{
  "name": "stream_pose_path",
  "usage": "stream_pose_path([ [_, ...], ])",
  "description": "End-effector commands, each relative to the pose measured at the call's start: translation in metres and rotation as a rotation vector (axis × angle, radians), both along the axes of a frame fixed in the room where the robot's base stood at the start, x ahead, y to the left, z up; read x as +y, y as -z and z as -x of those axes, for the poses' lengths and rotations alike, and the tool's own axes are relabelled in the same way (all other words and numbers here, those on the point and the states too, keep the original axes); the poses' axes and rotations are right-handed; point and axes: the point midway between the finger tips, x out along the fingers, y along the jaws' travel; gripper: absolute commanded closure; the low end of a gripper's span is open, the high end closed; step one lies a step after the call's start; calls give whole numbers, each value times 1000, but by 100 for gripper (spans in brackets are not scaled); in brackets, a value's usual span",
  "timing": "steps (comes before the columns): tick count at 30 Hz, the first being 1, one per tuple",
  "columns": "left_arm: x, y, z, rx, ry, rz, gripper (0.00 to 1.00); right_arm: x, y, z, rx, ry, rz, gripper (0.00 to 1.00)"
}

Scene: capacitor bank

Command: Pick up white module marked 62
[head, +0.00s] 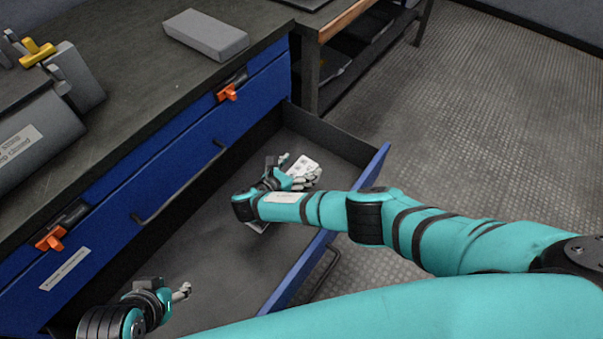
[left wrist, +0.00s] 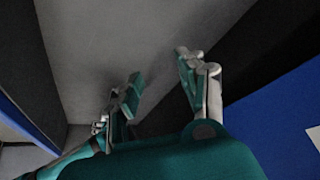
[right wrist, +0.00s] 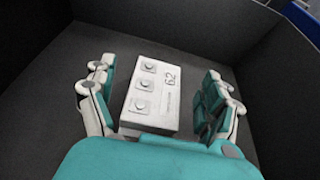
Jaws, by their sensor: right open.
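The white module marked 62 (right wrist: 153,93) lies in the open drawer, with three round terminals along its top and the number readable in the right wrist view. In the head view, part of the module (head: 304,166) shows beyond my right gripper (head: 296,172). In the right wrist view, the fingers of my right gripper (right wrist: 160,92) are apart, one on each side of the module, with gaps visible on both sides. My left gripper (head: 182,292) is over the near left part of the drawer; in the left wrist view its fingers (left wrist: 160,80) are apart with nothing between them.
The blue drawer's dark walls (head: 335,138) surround the module. A grey block (head: 206,35) sits on the dark workbench (head: 130,75). Orange latches (head: 228,93) are on the bench front. The drawer's middle floor is clear.

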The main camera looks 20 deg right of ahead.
Motion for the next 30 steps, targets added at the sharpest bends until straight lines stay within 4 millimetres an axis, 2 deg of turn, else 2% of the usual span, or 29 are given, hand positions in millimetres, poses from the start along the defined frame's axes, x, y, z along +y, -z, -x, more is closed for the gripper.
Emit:
stream_pose_path([
  [6,-14,-14,-43,-222,19,48,60,-13,13,-10,-1,0,2,15],
  [12,-25,-34,-73,-396,31,85,60,-26,19,-19,0,2,1,15],
  [17,-28,-44,-82,-460,35,99,60,-30,20,-22,0,2,1,15],
  [24,-29,-46,-83,-467,35,101,60,-30,20,-23,0,1,1,15],
  [30,-29,-45,-83,-466,35,100,60,-30,20,-22,0,1,2,40],
])
